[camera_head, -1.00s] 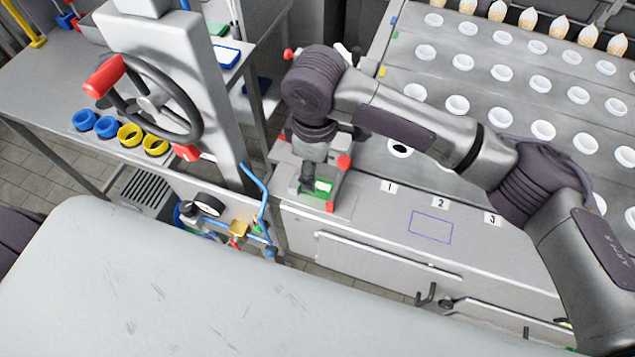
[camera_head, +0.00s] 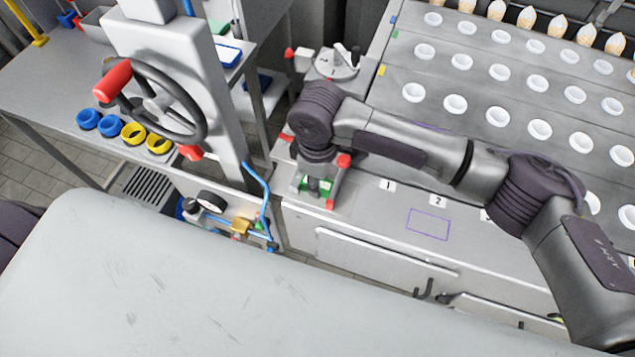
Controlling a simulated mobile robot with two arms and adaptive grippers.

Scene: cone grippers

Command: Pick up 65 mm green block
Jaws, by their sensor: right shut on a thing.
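The green block (camera_head: 326,186) sits low in a small grey fixture with red knobs, near the front edge of the counter. It is partly hidden behind my gripper. My right gripper (camera_head: 313,186) points down over the fixture and is shut on the green block. Its fingers are small and dark here, so the exact contact is hard to see. My left gripper is not in view.
Red knobs (camera_head: 330,204) stand close around the gripper. A round dial device (camera_head: 338,64) is behind the wrist. A handwheel (camera_head: 155,100) on a grey column is at left. A tray panel with white cups (camera_head: 455,103) lies right. A purple outlined rectangle (camera_head: 428,224) is bare.

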